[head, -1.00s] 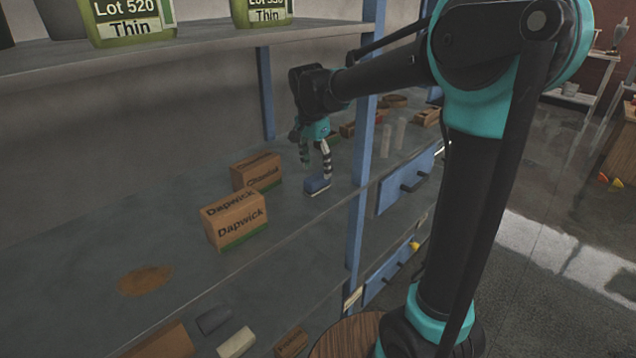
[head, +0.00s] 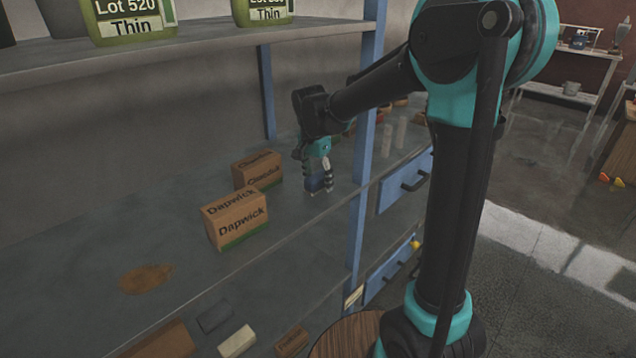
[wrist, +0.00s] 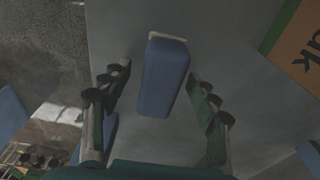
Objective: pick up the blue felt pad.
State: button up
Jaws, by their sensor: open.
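The blue felt pad (wrist: 164,76) is a small rounded block with a pale underside, lying on the grey shelf. In the head view the pad (head: 314,184) is partly hidden by my fingers. My gripper (head: 319,187) is low over the shelf with its fingers around the pad. In the wrist view my gripper (wrist: 152,98) is open, with one finger on each side of the pad's near part. Gaps show between the fingers and the pad there. The pad's far end extends beyond the fingertips in that view.
Two cardboard boxes, the Dapwick box (head: 236,219) and a smaller box (head: 257,170), stand left of the gripper. A blue upright post (head: 364,150) is close on the right. An upper shelf (head: 200,37) with green tubs overhangs behind. Bare shelf lies in front.

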aim_at(321, 175)
jog(key=shift+f, duration=0.15)
dwell(0.3)
jog(key=c, duration=1.3)
jog(key=shift+o, duration=0.2)
jog(key=shift+r, duration=0.6)
jog(key=r, duration=0.3)
jog(key=shift+s+d, duration=0.35)
jog(key=s+d, duration=1.2)
jog(key=shift+f, duration=0.1)
